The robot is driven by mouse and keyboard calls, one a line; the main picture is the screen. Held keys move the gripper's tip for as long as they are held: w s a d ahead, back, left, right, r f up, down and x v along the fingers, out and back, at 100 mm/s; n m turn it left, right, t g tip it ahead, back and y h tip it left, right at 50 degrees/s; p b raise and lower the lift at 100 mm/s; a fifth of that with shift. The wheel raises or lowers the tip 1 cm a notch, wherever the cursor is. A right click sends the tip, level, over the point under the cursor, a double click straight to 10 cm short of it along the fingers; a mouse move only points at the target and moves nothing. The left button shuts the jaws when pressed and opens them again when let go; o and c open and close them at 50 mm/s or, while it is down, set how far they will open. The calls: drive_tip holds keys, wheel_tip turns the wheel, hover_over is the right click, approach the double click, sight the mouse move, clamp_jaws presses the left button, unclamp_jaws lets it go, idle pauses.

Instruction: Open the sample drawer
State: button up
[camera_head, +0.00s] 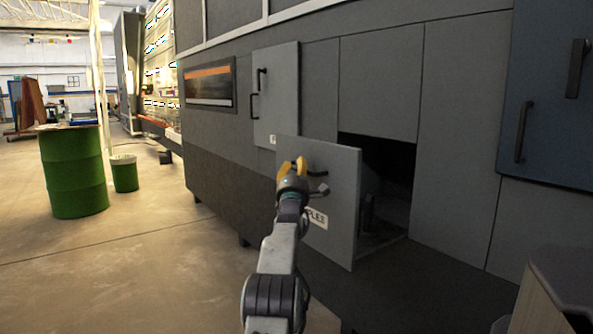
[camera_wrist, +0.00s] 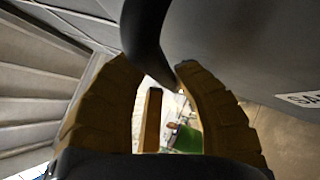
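My gripper (camera_head: 293,166) is in front of the panel's upper left part. In the wrist view its yellow-brown fingers (camera_wrist: 150,70) are spread apart. A dark curved handle (camera_wrist: 146,35) comes down between the fingertips, close to the right one; I cannot tell whether they touch.
Another grey door (camera_head: 276,95) with a dark handle stands out at upper left. A blue panel (camera_head: 548,95) with handles is at right. A grey box-like object (camera_head: 560,285) is at lower right. Green drums (camera_head: 73,172) stand far left, with clear floor between.

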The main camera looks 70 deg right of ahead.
drive_tip(key=o, duration=0.5)
drive_tip(key=shift+c, duration=0.2)
drive_tip(key=shift+o, duration=0.2)
drive_tip(key=shift+f, duration=0.1)
drive_tip(key=shift+s, duration=0.1)
drive_tip(key=v, duration=1.2)
idle(0.7)
